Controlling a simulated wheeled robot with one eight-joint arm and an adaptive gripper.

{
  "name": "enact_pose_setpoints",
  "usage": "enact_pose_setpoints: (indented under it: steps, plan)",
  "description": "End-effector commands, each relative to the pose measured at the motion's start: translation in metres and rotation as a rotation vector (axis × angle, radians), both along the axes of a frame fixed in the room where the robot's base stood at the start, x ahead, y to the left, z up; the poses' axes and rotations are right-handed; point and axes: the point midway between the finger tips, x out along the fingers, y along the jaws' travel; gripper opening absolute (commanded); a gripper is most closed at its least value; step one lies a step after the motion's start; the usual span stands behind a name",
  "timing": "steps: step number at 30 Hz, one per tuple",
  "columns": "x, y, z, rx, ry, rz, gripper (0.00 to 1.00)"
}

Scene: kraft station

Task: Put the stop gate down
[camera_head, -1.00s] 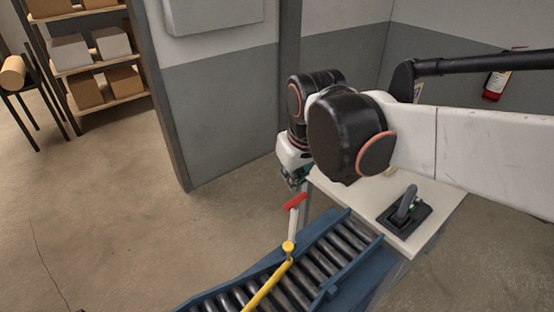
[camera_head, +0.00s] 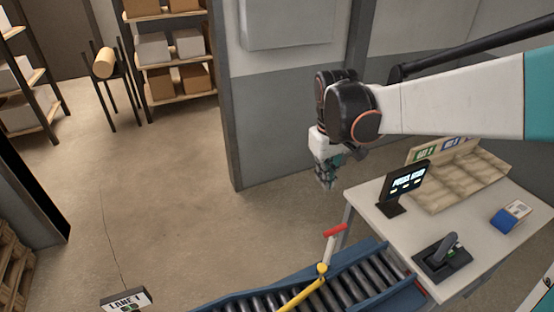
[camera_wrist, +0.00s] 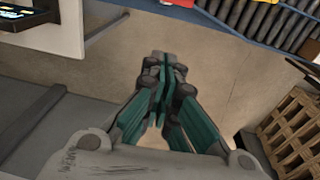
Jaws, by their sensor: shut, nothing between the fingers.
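The stop gate is a yellow bar (camera_head: 303,294) running from a yellow pivot out over the roller conveyor. A lever with a red grip (camera_head: 334,230) stands up from the pivot end, tilted. Whether the bar touches the rollers cannot be told. My gripper (camera_head: 327,186) is shut and empty, hanging above and behind the red grip, apart from it. In the wrist view my gripper's fingers (camera_wrist: 165,62) are together over bare floor. Small red (camera_wrist: 178,2) and yellow (camera_wrist: 264,1) parts of the gate show at the top edge.
The blue-framed roller conveyor (camera_head: 370,252) meets a white bench (camera_head: 375,212) with a screen (camera_head: 404,186), a black lever unit (camera_head: 441,258) and a blue item (camera_head: 507,217). A grey wall (camera_head: 290,125) stands behind my gripper.

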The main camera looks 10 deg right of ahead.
Motion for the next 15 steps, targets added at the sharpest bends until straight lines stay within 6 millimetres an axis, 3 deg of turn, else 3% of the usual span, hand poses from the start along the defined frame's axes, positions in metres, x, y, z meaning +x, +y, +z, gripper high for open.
enact_pose_setpoints:
  steps: [8, 15]
  plan:
    - [0.001, 0.000, -0.006, 0.000, -0.001, 0.000, 0.00]
    - [0.004, -0.002, -0.043, 0.000, -0.001, 0.000, 0.00]
